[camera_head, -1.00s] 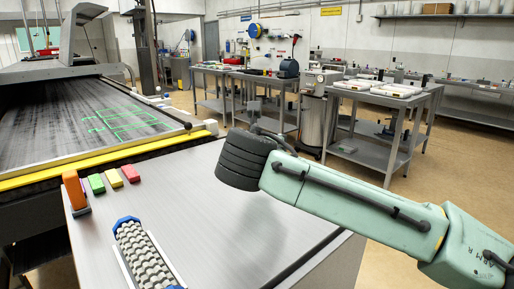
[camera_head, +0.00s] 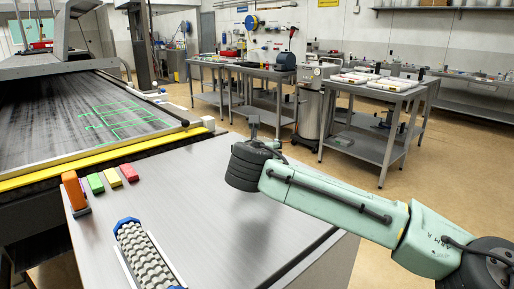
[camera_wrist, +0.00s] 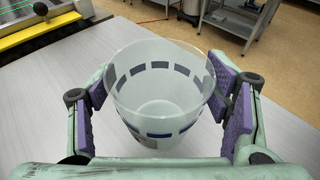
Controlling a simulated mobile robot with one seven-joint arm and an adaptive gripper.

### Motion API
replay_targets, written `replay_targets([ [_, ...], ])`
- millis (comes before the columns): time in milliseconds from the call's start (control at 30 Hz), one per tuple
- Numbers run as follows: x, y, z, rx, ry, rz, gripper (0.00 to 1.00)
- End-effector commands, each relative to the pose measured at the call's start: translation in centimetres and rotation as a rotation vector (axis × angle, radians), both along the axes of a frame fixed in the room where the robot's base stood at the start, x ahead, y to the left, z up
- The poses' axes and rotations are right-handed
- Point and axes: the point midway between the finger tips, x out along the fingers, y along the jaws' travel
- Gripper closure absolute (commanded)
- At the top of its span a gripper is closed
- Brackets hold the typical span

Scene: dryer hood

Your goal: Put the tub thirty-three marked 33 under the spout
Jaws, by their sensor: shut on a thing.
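In the wrist view a clear, open-topped tub (camera_wrist: 157,110) with a ring of dark blue dashes round its wall stands upright between my fingers. My gripper (camera_wrist: 158,98) is shut on it, with purple pads at its left and right sides. The tub looks empty. I cannot read a number on it. In the head view my arm reaches over the right part of the grey bench (camera_head: 190,200); the fingers and the tub are hidden there behind my wrist. I cannot make out a spout in either view.
A dark conveyor bed (camera_head: 70,115) with a yellow edge lies behind. The bench's middle is clear.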

Motion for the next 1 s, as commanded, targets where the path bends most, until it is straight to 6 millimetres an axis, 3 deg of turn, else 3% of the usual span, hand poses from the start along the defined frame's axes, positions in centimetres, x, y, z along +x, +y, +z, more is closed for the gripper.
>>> replay_targets([
  [100, 0.0, 0.0, -0.5, 0.000, 0.001, 0.000, 0.55],
  [133, 0.0, 0.0, -0.4, 0.000, 0.001, 0.000, 0.27],
  [400, 0.0, 0.0, -0.3, 0.000, 0.001, 0.000, 0.09],
  [800, 0.0, 0.0, 0.3, -0.001, -0.001, 0.000, 0.09],
  [1000, -3.2, 0.5, 0.8, -0.001, -0.002, 0.001, 0.09],
])
